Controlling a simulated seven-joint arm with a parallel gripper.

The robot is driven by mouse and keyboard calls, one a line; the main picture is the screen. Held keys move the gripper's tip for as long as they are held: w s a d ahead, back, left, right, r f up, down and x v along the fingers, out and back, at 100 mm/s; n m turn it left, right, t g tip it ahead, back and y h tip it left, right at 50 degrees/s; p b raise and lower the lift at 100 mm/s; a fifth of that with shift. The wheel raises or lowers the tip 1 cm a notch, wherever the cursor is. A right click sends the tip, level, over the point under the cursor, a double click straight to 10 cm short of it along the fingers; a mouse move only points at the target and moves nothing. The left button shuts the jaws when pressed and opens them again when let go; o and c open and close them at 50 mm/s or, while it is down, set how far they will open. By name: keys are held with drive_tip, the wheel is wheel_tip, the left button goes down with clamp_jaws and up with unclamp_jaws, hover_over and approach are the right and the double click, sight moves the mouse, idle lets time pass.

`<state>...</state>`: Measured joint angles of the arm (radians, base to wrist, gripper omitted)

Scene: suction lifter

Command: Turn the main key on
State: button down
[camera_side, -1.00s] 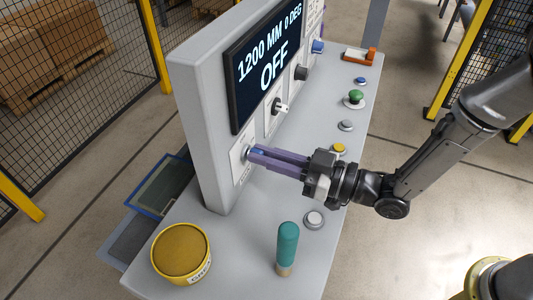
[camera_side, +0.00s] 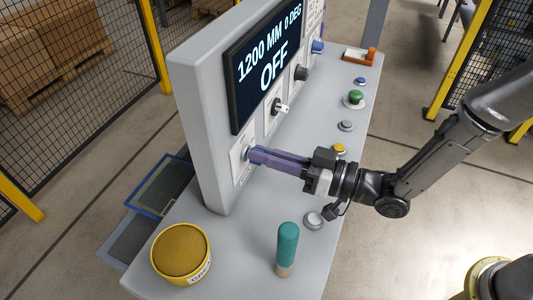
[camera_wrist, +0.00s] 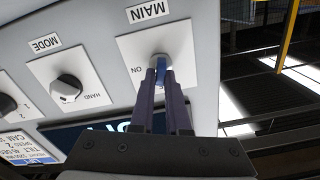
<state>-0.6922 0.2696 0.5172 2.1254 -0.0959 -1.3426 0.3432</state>
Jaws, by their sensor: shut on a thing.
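The main key (camera_wrist: 161,62) is a small blue key on a white plate (camera_wrist: 127,45) lettered MAIN and ON, which appears upside down in the wrist view. In the side view this plate (camera_side: 238,170) is at the near end of the upright panel. My gripper (camera_side: 254,155) reaches the plate from the right, and its long purple fingers are shut on the key. The fingers hide most of the key in the side view. The display (camera_side: 265,62) reads 1200 MM, 0 DEG and OFF.
The mode knob (camera_wrist: 66,88) is beside the main plate. Several buttons, including a yellow one (camera_side: 339,149) and a green one (camera_side: 355,97), line the desk. A yellow round tin (camera_side: 181,252) and a teal-topped cylinder (camera_side: 287,247) stand on its near end.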

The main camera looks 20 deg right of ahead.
drive_tip(key=m, duration=1.4)
drive_tip(key=shift+w+d+f, duration=0.15)
drive_tip(key=shift+d+f, duration=0.05)
drive_tip(key=shift+f, duration=0.15)
drive_tip(key=shift+m, duration=0.3)
drive_tip(key=c, duration=0.9)
unclamp_jaws()
